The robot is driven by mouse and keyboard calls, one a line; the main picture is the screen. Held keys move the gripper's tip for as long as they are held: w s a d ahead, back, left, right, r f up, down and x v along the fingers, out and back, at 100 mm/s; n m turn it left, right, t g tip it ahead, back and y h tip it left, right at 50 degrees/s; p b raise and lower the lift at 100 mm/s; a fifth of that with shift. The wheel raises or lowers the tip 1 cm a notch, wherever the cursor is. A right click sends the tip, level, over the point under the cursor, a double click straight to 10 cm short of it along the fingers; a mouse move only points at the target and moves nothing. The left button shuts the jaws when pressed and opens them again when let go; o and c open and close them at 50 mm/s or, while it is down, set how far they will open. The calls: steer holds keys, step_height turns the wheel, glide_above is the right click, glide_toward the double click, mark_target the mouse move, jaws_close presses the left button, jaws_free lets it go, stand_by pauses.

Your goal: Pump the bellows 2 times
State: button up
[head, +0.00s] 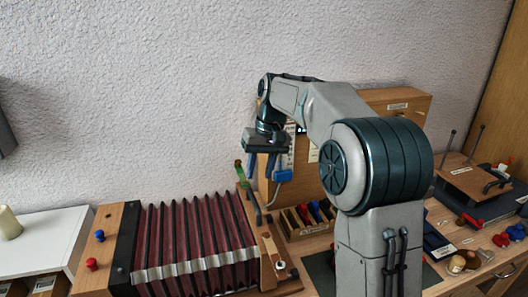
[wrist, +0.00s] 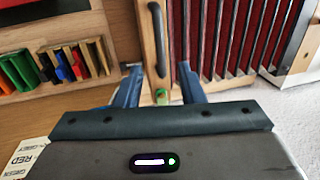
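The bellows (head: 195,240), with dark red pleats and pale edges, lies between wooden end boards on the bench at lower left. It also shows at upper right in the wrist view (wrist: 240,35). Its right end board (head: 246,215) carries a dark curved handle (head: 253,208), seen upright in the wrist view (wrist: 158,40). A small green piece (head: 240,171) stands by the top of that board; it appears between the fingertips in the wrist view (wrist: 162,96). My gripper (head: 262,172) is open and points down above the handle end. I see no contact with the handle.
A rack with coloured pieces (head: 308,216) stands right of the bellows, before an upright wooden panel (head: 302,165). A white cabinet (head: 45,240) stands at far left. More parts crowd the bench at right.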

step_height(320, 180, up, 6)
steer(key=d, duration=0.1)
steer(key=shift+w, duration=0.15)
